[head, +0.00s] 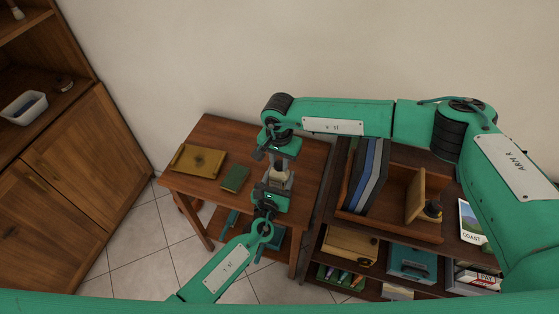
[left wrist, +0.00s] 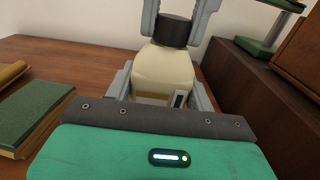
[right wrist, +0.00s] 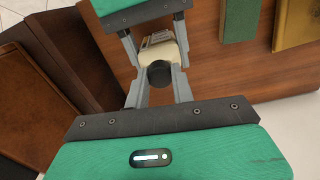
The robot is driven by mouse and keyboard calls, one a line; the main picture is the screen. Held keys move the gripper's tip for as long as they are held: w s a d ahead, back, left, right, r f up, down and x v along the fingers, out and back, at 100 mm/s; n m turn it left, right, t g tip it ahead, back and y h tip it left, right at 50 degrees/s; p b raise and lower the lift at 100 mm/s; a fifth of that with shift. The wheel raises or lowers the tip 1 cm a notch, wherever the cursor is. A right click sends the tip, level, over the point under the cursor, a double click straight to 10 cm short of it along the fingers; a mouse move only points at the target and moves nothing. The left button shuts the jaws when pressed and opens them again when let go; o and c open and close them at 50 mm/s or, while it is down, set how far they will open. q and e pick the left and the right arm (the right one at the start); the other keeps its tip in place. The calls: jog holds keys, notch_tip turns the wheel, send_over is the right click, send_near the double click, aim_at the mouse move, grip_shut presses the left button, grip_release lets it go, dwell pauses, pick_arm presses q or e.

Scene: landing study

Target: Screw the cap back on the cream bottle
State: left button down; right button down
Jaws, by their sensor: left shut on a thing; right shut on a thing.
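The cream bottle (head: 278,177) stands upright just above or on the wooden table; its base is hidden by my left gripper (head: 276,186). That gripper is shut on the bottle's body, with a finger on each side in the left wrist view, where the cream bottle (left wrist: 162,72) shows a label low down. The black cap (left wrist: 173,31) sits at the bottle's neck, with no clear gap below it. My right gripper (head: 280,160) comes from above and is shut on the cap, which also shows between its fingers in the right wrist view (right wrist: 160,74). How far it is threaded cannot be seen.
A green book (head: 235,178) and a yellow-brown book or tray (head: 198,161) lie on the table (head: 215,133) left of the bottle. A low shelf with upright folders (head: 368,176) and a drawer box (head: 350,243) stands close on the right. A wooden cabinet (head: 85,150) stands far left.

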jog(key=m, duration=0.4)
jog(key=shift+m, duration=0.4)
jog(key=m, duration=0.4)
jog(key=shift+m, duration=0.4)
jog(key=m, duration=1.2)
jog(key=shift+f+m, duration=0.1)
jog(key=shift+m, duration=0.3)
jog(key=m, duration=1.2)
jog(key=c, duration=1.2)
grip_release()
